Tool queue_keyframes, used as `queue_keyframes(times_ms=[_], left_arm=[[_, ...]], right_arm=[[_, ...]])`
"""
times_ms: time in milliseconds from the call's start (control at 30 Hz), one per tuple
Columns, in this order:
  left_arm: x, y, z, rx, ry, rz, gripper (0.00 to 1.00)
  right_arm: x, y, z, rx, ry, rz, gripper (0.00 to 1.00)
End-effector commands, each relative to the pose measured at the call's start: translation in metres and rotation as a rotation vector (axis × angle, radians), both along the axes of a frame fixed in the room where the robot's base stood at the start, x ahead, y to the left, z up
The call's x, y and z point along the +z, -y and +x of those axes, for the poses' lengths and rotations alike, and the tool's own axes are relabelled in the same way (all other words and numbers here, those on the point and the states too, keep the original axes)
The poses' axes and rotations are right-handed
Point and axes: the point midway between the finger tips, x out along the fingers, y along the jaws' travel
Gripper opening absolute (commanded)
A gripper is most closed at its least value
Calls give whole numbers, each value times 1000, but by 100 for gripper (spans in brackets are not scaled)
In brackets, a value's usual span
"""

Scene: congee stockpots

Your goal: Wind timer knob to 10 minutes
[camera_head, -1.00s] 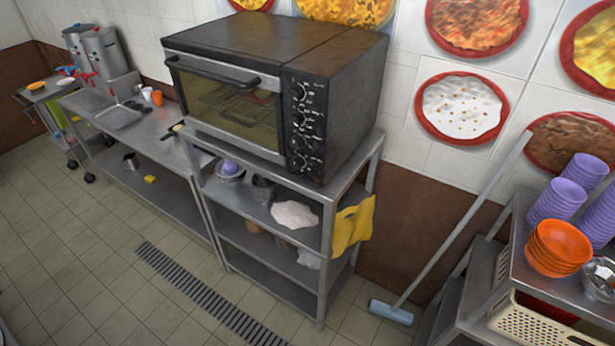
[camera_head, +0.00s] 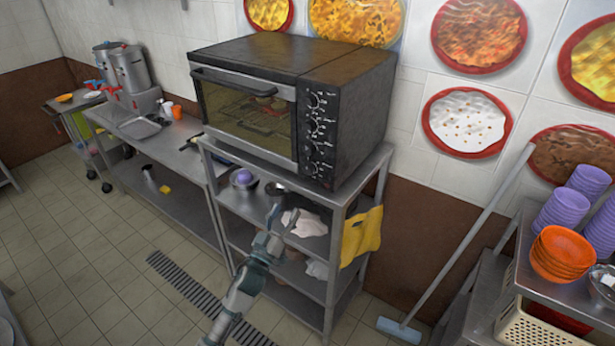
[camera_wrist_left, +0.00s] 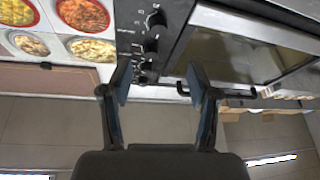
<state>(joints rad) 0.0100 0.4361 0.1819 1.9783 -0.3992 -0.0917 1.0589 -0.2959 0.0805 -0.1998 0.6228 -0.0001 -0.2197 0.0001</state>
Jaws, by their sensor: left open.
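A black oven (camera_head: 345,95) with a glass door stands on a metal shelf rack. Its right-hand front panel carries a column of several dark knobs (camera_head: 313,125) with pale markings, which also show in the wrist view (camera_wrist_left: 151,46). I cannot tell which is the timer knob or read its setting. My left gripper (camera_head: 282,222) is below and in front of the panel, in front of the rack's upper shelf. In the wrist view the left gripper (camera_wrist_left: 158,84) is open and empty, its fingers pointing toward the panel, apart from the knobs. My right gripper is not in view.
The oven door handle (camera_head: 241,83) juts out left of the panel. The rack's shelf (camera_head: 225,195) holds bowls and a white cloth (camera_head: 304,222); a yellow cloth (camera_head: 361,236) hangs at its right side. A squeegee (camera_head: 450,245) leans right. Floor in front is clear.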

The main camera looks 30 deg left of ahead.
Motion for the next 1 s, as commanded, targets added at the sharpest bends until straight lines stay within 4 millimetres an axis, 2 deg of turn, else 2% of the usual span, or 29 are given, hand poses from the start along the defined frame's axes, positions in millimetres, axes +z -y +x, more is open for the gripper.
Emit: queue_keyframes(times_ms=[33,300,500,700,1000], left_arm=[[8,0,12,0,3,2,61],[33,-1,72,0,2,2,61],[46,-4,108,1,1,2,61],[51,-7,124,1,-1,0,61],[51,-7,127,0,-2,1,61]], right_arm=[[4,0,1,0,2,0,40],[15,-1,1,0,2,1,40],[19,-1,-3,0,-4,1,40],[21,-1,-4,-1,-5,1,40],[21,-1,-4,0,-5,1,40]])
